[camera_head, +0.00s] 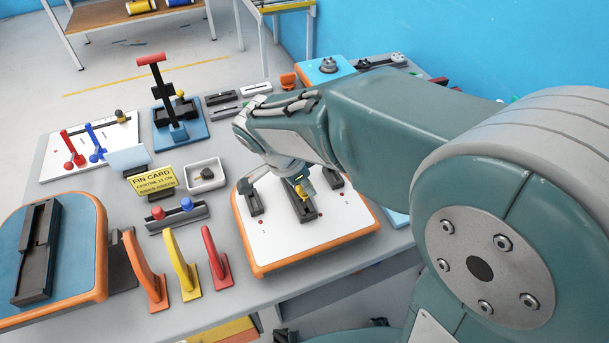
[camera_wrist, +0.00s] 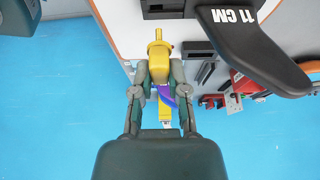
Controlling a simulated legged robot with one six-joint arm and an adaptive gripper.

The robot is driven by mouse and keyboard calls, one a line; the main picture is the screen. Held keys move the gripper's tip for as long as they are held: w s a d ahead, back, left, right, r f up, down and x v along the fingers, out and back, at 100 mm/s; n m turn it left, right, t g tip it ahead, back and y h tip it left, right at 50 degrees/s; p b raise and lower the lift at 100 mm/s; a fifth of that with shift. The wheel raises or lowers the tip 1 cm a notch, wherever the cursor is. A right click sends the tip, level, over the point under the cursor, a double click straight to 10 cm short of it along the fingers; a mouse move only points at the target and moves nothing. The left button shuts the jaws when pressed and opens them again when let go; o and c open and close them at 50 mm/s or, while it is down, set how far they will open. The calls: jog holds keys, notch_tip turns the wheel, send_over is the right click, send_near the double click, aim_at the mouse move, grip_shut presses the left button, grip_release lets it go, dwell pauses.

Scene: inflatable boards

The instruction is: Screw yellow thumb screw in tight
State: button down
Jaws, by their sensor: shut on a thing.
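A yellow thumb screw (camera_wrist: 158,50) is between the two fingertips of my gripper (camera_wrist: 158,72) in the wrist view, with its thin shank pointing to the top of the picture. The gripper is shut on it. In the head view, the yellow screw (camera_head: 302,193) shows at the black centre fin box (camera_head: 300,209) on the white, orange-edged board (camera_head: 340,223). My gripper (camera_head: 298,180) is partly hidden by my wrist there. I cannot tell whether the shank is inside a hole.
A black fin marked 11 CM (camera_wrist: 240,32) is close to the right of my gripper in the wrist view. Orange (camera_head: 145,272), yellow (camera_head: 181,262) and red (camera_head: 215,257) fins stand left of the board. A blue board (camera_head: 75,245) lies far left.

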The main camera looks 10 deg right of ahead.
aim_at(304, 194)
jog(key=shift+x, duration=0.95)
jog(key=shift+s+a+f, duration=0.1)
jog(key=shift+a+f, duration=0.05)
jog(key=shift+a, duration=0.15)
jog(key=shift+d, duration=0.25)
jog(key=shift+a, duration=0.15)
jog(key=shift+f, duration=1.4)
dwell(0.5)
jog(key=c, duration=0.6)
grip_release()
jog(key=shift+o, duration=0.2)
